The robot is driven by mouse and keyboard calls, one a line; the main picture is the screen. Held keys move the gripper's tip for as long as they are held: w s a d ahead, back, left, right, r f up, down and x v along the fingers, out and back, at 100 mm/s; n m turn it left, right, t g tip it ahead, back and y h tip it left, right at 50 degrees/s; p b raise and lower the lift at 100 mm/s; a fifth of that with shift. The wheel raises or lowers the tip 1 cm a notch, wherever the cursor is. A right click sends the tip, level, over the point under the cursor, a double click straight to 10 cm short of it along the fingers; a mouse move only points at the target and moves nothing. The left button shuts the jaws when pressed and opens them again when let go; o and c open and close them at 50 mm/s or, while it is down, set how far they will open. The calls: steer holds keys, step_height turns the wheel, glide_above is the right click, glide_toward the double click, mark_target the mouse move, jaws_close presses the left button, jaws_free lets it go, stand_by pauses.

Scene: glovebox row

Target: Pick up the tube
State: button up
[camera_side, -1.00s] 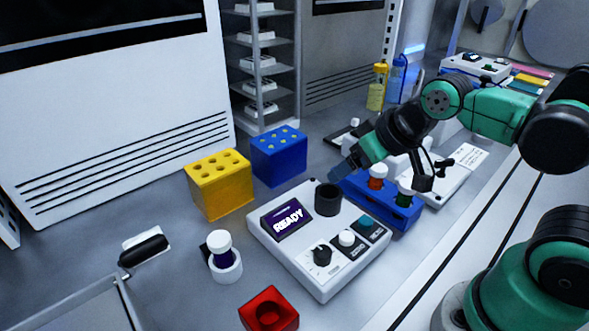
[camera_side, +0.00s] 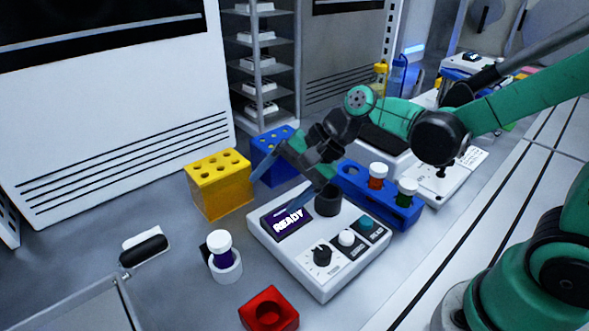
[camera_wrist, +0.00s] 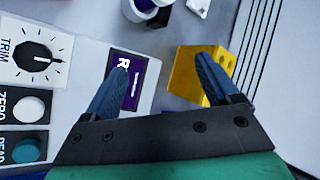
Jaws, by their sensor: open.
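A purple tube with a white cap (camera_side: 219,242) stands upright in a round white holder (camera_side: 226,270), left of the white instrument. Part of that holder (camera_wrist: 132,12) shows at the top edge of the wrist view. My gripper (camera_side: 275,193) is open and empty, pointing down above the READY screen and beside the yellow block. In the wrist view my two blue fingers (camera_wrist: 161,66) are spread, with nothing between them.
The white instrument (camera_side: 318,277) has a black socket (camera_side: 328,200), knob and buttons. A yellow holed block (camera_side: 221,185) and a blue holed block (camera_side: 270,165) stand behind. A red block (camera_side: 268,309) is in front. A tray (camera_side: 75,310) lies front left.

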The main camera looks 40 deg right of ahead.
mark_target(208, 251)
steer(key=a+f+m+y, duration=0.1)
steer(key=a+m+y, duration=0.1)
steer(key=w+a+f+m+g+y, duration=0.1)
steer(key=a+f+m+y, duration=0.1)
steer(key=m, duration=0.1)
steer(key=a+f+m+g+y, duration=0.1)
steer(key=a+m, duration=0.1)
steer(key=m, duration=0.1)
steer(key=shift+w+a+f+y, duration=0.2)
steer(key=shift+a+f+y, duration=0.1)
steer(key=shift+y, duration=0.1)
steer(key=shift+s+a+f+m+y, duration=0.15)
steer(key=shift+a+f+m+y, duration=0.2)
steer(key=shift+m, duration=0.25)
steer(key=shift+x, duration=2.7)
jaws_close()
